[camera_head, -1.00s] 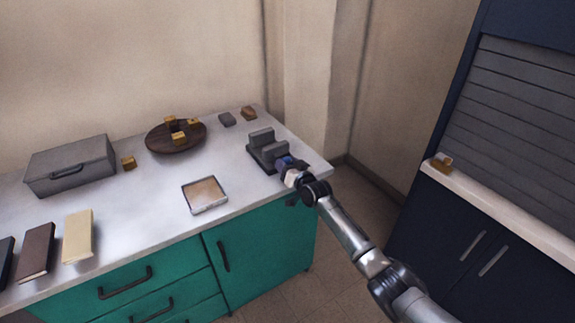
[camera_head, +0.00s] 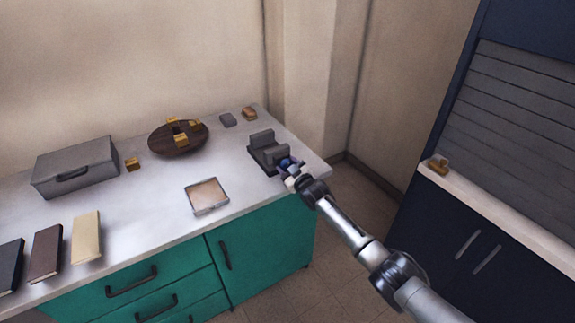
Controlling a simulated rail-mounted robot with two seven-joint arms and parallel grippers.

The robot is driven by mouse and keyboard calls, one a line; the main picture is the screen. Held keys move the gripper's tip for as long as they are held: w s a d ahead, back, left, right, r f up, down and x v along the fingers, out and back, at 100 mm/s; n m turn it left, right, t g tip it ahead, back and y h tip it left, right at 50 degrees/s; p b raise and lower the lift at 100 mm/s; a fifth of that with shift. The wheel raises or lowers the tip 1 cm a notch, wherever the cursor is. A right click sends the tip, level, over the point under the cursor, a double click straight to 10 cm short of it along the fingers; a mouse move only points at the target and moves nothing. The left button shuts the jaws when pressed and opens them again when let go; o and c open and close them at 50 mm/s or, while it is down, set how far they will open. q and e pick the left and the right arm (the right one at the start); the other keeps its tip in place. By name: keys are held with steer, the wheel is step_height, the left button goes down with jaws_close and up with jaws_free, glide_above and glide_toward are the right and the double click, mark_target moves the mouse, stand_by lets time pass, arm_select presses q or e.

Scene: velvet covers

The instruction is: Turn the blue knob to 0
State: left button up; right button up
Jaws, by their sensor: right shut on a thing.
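The blue knob (camera_head: 286,163) shows as a small blue patch at the front of a dark grey device with upright blocks (camera_head: 261,139), at the right end of the white counter. My right gripper (camera_head: 289,170) is at the knob and shut on it, with its arm reaching in from the lower right. The gripper hides much of the knob, and no dial mark or number can be read. My left gripper is not in view.
A round wooden board (camera_head: 166,147) with several yellow blocks, a grey case (camera_head: 75,168), a shallow square tray (camera_head: 207,196) and several books (camera_head: 86,238) lie on the counter. Green drawers and a door (camera_head: 265,250) are below. A dark cabinet (camera_head: 450,235) stands at right.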

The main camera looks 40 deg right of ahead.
steer(key=shift+n, duration=0.5)
steer(key=o, duration=0.9)
steer(key=shift+s, duration=0.15)
steer(key=shift+s+a+p, duration=0.1)
steer(key=shift+s+p, duration=0.1)
steer(key=shift+p, duration=0.2)
steer(key=s+p, duration=0.1)
steer(key=s, duration=0.3)
steer(key=s+a+p, duration=0.1)
steer(key=s+p, duration=0.1)
steer(key=s, duration=0.2)
steer(key=s+p, duration=0.1)
steer(key=s, duration=0.4)
steer(key=shift+a, duration=0.15)
